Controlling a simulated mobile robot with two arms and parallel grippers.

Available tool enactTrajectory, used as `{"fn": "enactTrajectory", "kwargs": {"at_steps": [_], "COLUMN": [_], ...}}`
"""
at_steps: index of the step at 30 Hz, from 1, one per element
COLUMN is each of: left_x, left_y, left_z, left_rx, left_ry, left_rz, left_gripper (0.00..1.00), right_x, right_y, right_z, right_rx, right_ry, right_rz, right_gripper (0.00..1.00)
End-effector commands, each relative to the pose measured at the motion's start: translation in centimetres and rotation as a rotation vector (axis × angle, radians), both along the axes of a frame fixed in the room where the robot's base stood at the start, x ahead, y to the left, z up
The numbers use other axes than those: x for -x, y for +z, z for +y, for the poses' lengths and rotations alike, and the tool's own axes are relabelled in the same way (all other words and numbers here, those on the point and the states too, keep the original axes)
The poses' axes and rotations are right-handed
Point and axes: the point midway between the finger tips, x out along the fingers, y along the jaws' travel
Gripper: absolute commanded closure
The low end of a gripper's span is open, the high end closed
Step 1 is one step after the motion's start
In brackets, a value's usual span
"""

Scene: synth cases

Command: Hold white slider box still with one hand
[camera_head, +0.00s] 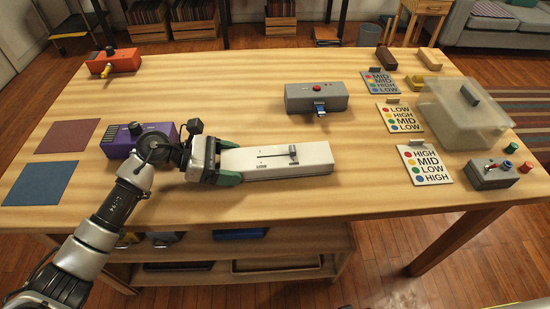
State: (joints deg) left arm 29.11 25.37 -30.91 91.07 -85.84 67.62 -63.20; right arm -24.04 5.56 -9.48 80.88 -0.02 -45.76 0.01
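The white slider box (290,160) lies flat near the middle front of the wooden table. My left gripper (229,161) reaches in from the left at the box's left end. Its green fingertips are on the far and near sides of that end and appear to touch it, closed around it. The gripper hides part of the left end. My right gripper is not in view.
Left of the gripper is a purple box (122,143); an orange box (113,62) is farther back. A grey box with a red button (316,97) stands behind. Colour-label cards (424,164), a clear bin (462,115) and a grey control box (490,174) are right. Table around the box's right end is clear.

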Motion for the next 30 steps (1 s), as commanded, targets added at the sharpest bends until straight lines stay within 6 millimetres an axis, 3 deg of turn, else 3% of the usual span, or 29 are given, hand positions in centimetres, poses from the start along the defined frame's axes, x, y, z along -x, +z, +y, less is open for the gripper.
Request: {"fn": "enactTrajectory", "kwargs": {"at_steps": [1,5,14,15,19,26,30], "left_x": [0.0,0.0,0.0,0.0,0.0,0.0,0.0], "left_y": [0.0,0.0,0.0,0.0,0.0,0.0,0.4], "left_z": [0.0,0.0,0.0,0.0,0.0,0.1,1.1], "left_rx": [0.000,0.000,0.001,0.000,0.000,0.000,-0.001], "left_ry": [0.000,0.000,0.001,0.000,0.000,0.000,0.002], "left_rz": [0.000,0.000,0.000,0.001,0.001,0.001,-0.001], "left_gripper": [0.35,0.54,0.54,0.20,0.00,0.00,0.00], "right_x": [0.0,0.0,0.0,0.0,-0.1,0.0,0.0], "right_y": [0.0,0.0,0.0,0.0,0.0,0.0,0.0], "right_z": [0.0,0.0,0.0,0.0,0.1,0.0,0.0], "right_rx": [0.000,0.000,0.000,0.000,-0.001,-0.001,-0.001], "right_ry": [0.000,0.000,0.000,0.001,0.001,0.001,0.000], "right_rz": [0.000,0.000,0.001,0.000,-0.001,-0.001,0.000], "right_gripper": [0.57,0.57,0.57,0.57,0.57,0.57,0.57]}}
